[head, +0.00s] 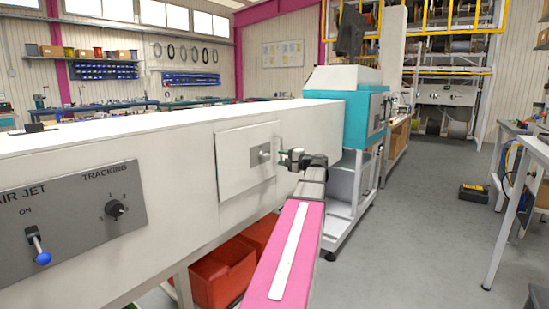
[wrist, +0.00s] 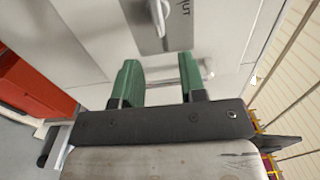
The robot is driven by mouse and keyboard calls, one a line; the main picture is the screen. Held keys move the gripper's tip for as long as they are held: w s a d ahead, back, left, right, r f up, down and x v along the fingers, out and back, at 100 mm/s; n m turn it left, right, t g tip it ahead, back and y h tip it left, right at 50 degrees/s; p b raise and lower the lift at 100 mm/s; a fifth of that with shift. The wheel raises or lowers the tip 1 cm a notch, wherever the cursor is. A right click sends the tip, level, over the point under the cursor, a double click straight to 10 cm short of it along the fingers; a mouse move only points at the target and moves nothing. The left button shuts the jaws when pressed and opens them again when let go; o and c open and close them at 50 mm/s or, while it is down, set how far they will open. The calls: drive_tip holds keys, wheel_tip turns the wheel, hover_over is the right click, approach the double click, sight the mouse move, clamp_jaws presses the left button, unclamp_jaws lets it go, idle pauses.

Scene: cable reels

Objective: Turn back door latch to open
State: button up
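The back door (head: 232,170) is a pale square panel on the side of the long white machine, and it looks closed. Its latch (head: 263,153) is a small grey metal piece near the panel's right edge. In the wrist view, a metal latch lever (wrist: 158,14) lies beyond the fingertips, partly cut off by the top edge, beside lettering of which "UT" shows. My gripper (head: 283,154) is close to the right of the latch, in front of the machine's side. In the wrist view its two green fingers (wrist: 160,64) are apart, with nothing between them.
A control plate (head: 70,215) with a blue-tipped lever and a knob is on the machine at left. Red bins (head: 223,272) stand below. A teal and white unit (head: 345,110) adjoins the machine's far end. Open grey floor (head: 420,230) lies at right, before a workbench (head: 510,200).

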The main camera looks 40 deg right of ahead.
drive_tip(key=shift+v, duration=1.7)
drive_tip(key=shift+d, duration=0.15)
